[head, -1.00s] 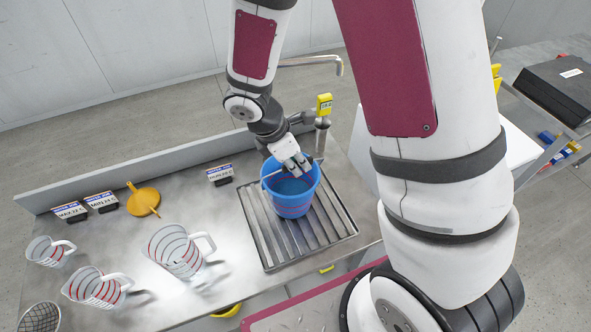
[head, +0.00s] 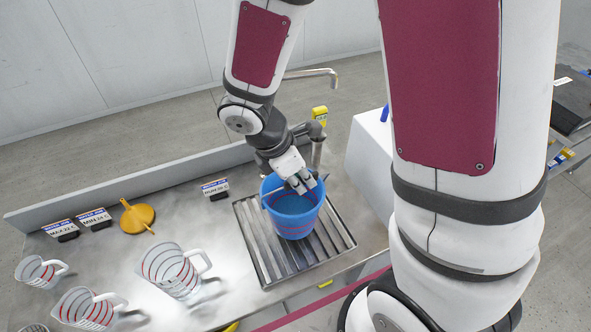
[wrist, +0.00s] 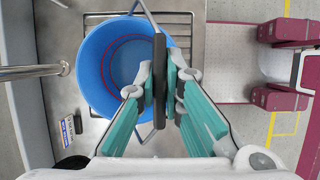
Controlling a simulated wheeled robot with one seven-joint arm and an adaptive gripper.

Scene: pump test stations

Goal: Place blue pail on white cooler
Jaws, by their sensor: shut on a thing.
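The blue pail (head: 293,214) is upright over the slatted drain grate at the right end of the metal bench; I cannot tell whether it touches the slats. My gripper (head: 301,183) is above the pail's rim, shut on its handle. In the wrist view, the fingers (wrist: 160,88) close on the handle's black grip (wrist: 159,75), and the pail (wrist: 112,65) shows below with a red line inside. A white box-like body (head: 368,150), possibly the white cooler, stands right of the bench, partly hidden by my arm.
A tap (head: 312,73) reaches over behind the pail, with a yellow device (head: 319,113) beside it. Several clear measuring jugs (head: 172,270), an orange funnel (head: 137,218) and small label signs (head: 215,189) stand on the bench left of the grate (head: 262,262).

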